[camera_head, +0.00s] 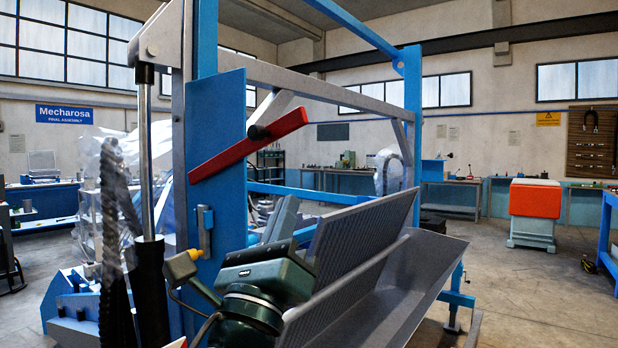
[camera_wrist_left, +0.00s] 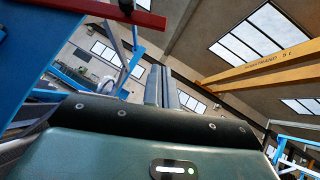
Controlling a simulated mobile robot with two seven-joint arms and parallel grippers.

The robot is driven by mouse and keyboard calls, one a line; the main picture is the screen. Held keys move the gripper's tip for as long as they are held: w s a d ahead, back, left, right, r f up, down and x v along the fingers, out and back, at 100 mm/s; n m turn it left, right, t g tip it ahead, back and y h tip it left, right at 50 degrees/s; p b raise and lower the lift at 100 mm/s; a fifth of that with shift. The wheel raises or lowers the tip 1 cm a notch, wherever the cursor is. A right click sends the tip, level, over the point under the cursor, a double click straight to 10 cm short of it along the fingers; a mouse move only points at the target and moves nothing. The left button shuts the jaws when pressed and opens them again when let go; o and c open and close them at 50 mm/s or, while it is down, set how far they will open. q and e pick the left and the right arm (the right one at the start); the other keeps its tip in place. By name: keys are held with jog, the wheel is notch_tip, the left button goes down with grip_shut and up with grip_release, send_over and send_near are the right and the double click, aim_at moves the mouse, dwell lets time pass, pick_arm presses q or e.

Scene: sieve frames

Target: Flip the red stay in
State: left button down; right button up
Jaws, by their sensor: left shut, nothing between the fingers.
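The red stay (camera_head: 248,146) is a flat red bar on the blue side plate (camera_head: 226,100). It slopes from lower left up to the right, with a dark knob (camera_head: 258,132) near its upper part. In the left wrist view the red stay (camera_wrist_left: 92,10) crosses the top left corner. My left gripper (camera_head: 286,204), with a dark green body and grey fingers, is below and right of the stay, apart from it. Its fingers (camera_wrist_left: 161,72) are shut and empty, pointing upward. My right gripper is not in view.
A grey slatted screen (camera_head: 350,235) and a grey trough (camera_head: 410,285) stand close right of my left gripper. A grey frame beam (camera_head: 340,93) passes above. A yellow-capped part (camera_head: 180,266) is at the lower left. An orange-topped box (camera_head: 535,198) stands far right on open floor.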

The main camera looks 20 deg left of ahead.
pick_arm(q)
jog(key=a+p+x, duration=0.1)
jog(key=p+x, duration=0.2)
jog(key=x, duration=0.9)
jog(key=shift+a+r, duration=0.15)
jog(key=shift+r, duration=0.45)
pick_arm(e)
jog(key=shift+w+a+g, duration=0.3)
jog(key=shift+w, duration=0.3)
